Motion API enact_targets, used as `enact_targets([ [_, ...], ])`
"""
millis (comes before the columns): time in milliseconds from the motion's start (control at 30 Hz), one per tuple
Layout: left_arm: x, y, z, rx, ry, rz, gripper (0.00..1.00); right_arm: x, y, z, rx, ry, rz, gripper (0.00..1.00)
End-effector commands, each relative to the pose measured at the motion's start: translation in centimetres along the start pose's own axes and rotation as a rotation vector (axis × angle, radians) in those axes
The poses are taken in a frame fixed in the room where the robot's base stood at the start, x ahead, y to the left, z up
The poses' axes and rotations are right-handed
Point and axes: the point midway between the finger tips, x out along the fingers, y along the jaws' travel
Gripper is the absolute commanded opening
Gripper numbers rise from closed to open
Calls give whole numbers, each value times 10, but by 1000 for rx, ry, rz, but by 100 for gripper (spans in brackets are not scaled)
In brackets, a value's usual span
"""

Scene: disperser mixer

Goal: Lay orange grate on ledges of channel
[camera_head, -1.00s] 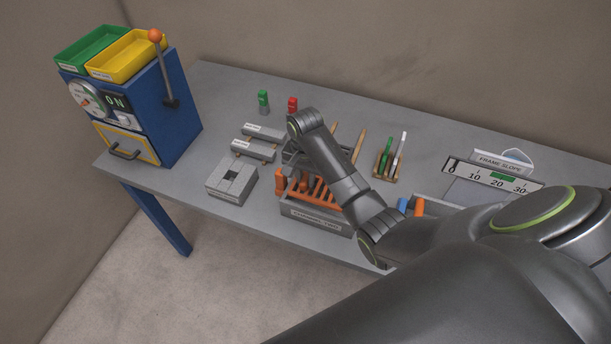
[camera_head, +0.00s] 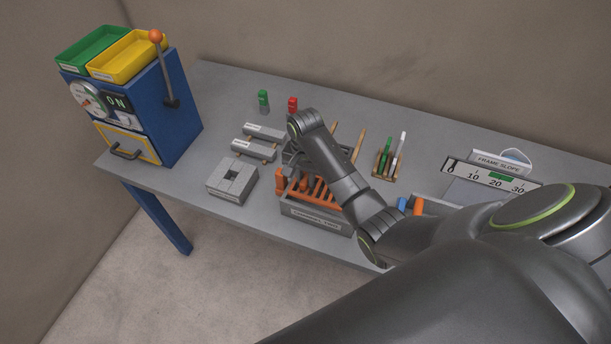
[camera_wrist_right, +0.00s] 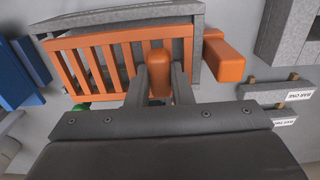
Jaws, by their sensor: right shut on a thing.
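The orange slatted grate (camera_head: 318,190) is over the open top of the grey labelled channel (camera_head: 312,217) in the head view. In the right wrist view, the grate (camera_wrist_right: 92,62) lies at a slight angle to the channel's grey rim (camera_wrist_right: 120,15). My right gripper (camera_wrist_right: 160,78) is shut on the grate's upright orange knob (camera_wrist_right: 159,62). In the head view the right wrist covers part of the grate and channel. I cannot tell whether the grate touches the ledges. My left gripper is not in view.
A pen holder (camera_head: 385,172) and a slope gauge (camera_head: 492,175) are to the right. A blue machine (camera_head: 150,110) stands at the left end.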

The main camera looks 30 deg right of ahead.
Motion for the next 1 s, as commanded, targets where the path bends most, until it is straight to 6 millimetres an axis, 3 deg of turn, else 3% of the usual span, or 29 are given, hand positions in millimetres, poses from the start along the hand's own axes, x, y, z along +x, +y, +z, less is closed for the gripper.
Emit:
enact_targets([
  [1000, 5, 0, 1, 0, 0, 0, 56, 20, 0, 0, 0, 0, 0, 0],
])
